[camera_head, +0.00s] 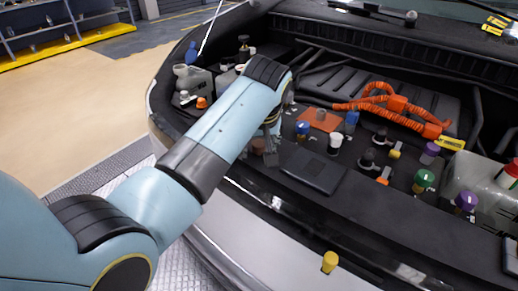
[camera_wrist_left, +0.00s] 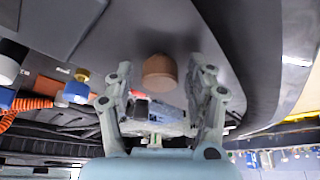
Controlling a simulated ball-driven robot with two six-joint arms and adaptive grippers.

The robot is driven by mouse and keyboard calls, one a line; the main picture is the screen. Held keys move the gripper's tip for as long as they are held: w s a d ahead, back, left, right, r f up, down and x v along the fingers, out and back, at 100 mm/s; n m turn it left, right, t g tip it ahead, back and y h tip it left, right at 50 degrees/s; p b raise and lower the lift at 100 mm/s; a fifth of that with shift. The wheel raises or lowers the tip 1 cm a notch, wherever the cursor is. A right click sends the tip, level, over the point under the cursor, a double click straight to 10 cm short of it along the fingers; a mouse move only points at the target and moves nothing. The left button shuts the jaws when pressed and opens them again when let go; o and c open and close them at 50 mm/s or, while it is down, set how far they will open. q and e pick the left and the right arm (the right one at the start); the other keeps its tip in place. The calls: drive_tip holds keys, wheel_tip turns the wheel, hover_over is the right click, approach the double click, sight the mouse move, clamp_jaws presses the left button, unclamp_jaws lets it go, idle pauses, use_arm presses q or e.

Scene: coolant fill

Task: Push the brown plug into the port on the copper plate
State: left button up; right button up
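The copper plate (camera_head: 318,119) lies in the engine bay in the head view, just right of my left gripper. A dark spot shows on it, but I cannot make out the port clearly. My left gripper (camera_head: 268,146) is low at the bay's front edge, partly hidden by my arm. In the left wrist view my left gripper (camera_wrist_left: 160,78) is open, its fingers spread wide. The brown plug (camera_wrist_left: 160,71) shows between and just beyond the fingertips, apart from both. In the head view a small brownish patch beside the gripper may be the plug. My right gripper is not in view.
A blue cap (camera_head: 302,128), a white-and-black cap (camera_head: 335,143) and a flat black cover (camera_head: 313,171) are close to the gripper. Orange hoses (camera_head: 385,103) run behind. A yellow cap (camera_head: 330,262) is at the front bumper.

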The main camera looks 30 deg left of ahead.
use_arm(q)
drive_tip(key=c, duration=0.7)
